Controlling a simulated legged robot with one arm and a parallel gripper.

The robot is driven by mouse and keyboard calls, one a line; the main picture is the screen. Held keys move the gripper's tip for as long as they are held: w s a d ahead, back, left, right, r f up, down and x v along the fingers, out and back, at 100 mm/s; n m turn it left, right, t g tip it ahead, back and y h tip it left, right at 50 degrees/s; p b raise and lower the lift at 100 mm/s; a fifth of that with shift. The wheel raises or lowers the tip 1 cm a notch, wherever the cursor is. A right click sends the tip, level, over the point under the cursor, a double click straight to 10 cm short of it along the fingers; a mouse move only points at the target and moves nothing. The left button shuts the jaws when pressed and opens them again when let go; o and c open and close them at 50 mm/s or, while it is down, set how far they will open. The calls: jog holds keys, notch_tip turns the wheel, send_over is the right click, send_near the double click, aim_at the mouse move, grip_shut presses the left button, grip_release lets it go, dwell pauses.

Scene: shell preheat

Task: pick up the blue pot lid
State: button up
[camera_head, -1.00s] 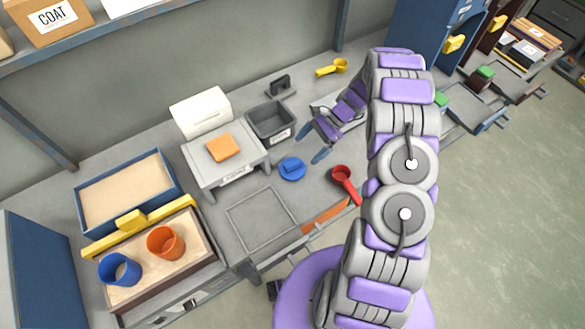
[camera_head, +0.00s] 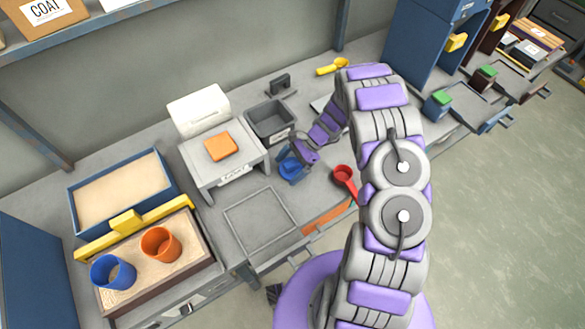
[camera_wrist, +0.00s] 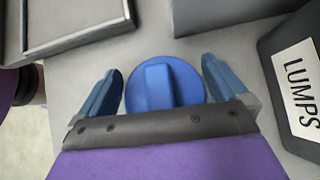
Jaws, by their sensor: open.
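The blue pot lid (camera_wrist: 185,88) lies on the grey bench, a round disc with a raised bar handle. In the head view the lid (camera_head: 291,170) is partly hidden by my gripper (camera_head: 292,163). In the wrist view my gripper (camera_wrist: 162,90) is open, with one blue finger on each side of the lid and small gaps between. The lid's near edge is hidden behind the gripper's dark front. I cannot tell how high the fingertips are above the bench. The blue pot (camera_head: 114,272) stands in the sand tray at the left.
A grey bin labelled LUMPS (camera_wrist: 296,85) is close to the right finger in the wrist view. A red scoop (camera_head: 345,178) lies right of the lid. An orange pot (camera_head: 160,244) stands beside the blue pot. An empty square frame (camera_head: 230,222) lies left of the lid.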

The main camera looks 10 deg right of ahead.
jog(key=shift+c, duration=0.2)
jog(key=c, duration=0.7)
jog(key=shift+r, duration=0.1)
